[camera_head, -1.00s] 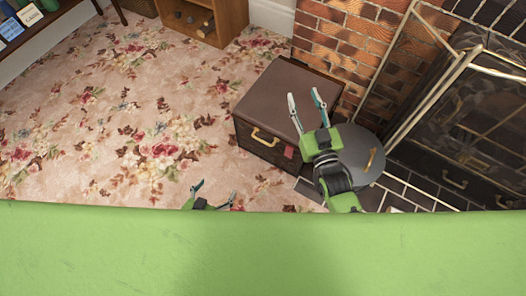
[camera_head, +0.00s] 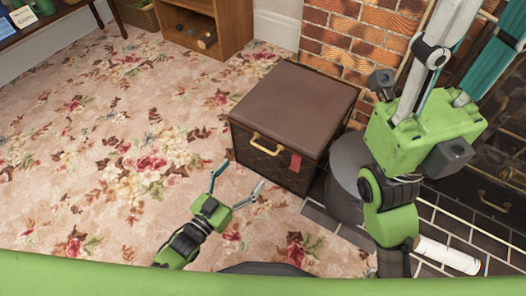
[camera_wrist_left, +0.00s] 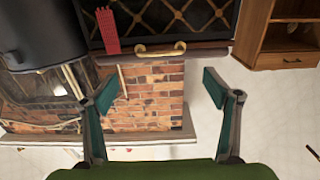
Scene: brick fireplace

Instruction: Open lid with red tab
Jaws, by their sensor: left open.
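A dark chest (camera_head: 275,165) with a brown lid (camera_head: 300,95) stands on the carpet beside the brick wall; the lid is shut. Its front has a gold handle (camera_head: 268,148) and a red tab (camera_head: 296,165) to the right. My left gripper (camera_head: 239,178) is open and empty, in front of the chest. In the left wrist view the picture is upside down: the red tab (camera_wrist_left: 107,30) and the gold handle (camera_wrist_left: 160,48) lie beyond my open fingers, apart from them. My right gripper (camera_head: 462,60) is raised close to the camera, fingers apart, tips out of view.
A dark grey cylinder (camera_head: 347,170) stands right of the chest, partly hidden by my right arm. A white roll (camera_head: 448,255) lies on the dark tiles. A wooden cabinet (camera_head: 228,30) stands at the back. The carpet (camera_head: 120,150) left of the chest is clear.

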